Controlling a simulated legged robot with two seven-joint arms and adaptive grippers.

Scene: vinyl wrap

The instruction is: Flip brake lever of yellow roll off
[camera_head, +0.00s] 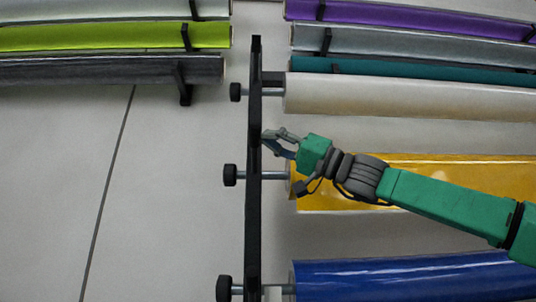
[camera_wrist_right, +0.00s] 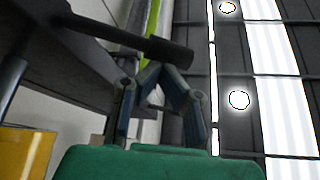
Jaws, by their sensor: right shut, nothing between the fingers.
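The yellow roll (camera_head: 455,170) lies across the right of the head view, its left end at the black upright rack post (camera_head: 254,215). A shaft with a black knob (camera_head: 230,175) sticks out left of the post at its height. My right gripper (camera_head: 267,138) is shut and empty, beside the post above the roll's left end; my arm hides part of the roll. In the wrist view, a dark bar with a thicker rounded end (camera_wrist_right: 168,52), possibly the brake lever, lies just above my fingertips; contact is unclear. The yellow roll's edge (camera_wrist_right: 25,152) shows at lower left. My left gripper is out of view.
A white roll (camera_head: 400,97) is above the yellow one and a blue roll (camera_head: 420,278) below, on the same post. More rolls fill the upper corners, including a lime one (camera_head: 100,37). The floor (camera_head: 165,200) at left is clear.

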